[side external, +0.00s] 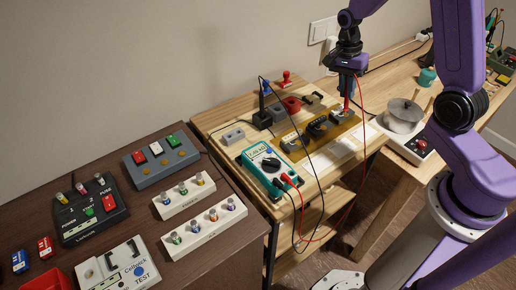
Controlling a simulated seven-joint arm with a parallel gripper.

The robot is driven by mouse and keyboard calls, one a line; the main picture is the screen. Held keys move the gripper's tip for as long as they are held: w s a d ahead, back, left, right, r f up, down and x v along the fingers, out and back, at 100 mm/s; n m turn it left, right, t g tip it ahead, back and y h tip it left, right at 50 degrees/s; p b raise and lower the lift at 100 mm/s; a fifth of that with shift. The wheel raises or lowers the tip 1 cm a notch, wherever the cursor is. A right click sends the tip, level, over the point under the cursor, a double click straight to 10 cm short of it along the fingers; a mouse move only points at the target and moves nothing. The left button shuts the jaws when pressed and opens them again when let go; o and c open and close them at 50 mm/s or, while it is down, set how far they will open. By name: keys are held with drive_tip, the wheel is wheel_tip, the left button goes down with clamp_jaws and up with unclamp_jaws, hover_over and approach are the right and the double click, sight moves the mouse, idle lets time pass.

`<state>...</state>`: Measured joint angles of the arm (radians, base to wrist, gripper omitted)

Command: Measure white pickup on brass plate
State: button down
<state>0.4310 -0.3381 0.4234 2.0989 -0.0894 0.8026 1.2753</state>
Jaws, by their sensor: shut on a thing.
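My gripper (347,80) is pointing down over the right part of the brass plate (306,130). It is shut on a red probe (347,103), whose tip is close to the right end of the plate; I cannot tell whether it touches. Small pickups sit in a row on the plate: one at left (291,140), a dark one in the middle (318,126) and one at right (337,116). Which is white is too small to tell. A teal multimeter (262,160) stands left of the plate, with red and black leads.
A red-topped upright piece (286,78), a red ring (292,104) and a grey block (233,135) stand near the plate. A pot-like silver device (403,114) is at right. The dark table (215,255) at left holds switch boxes. Looping leads hang before the bench.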

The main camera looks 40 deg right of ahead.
idle(0.3)
drive_tip(key=shift+r, duration=3)
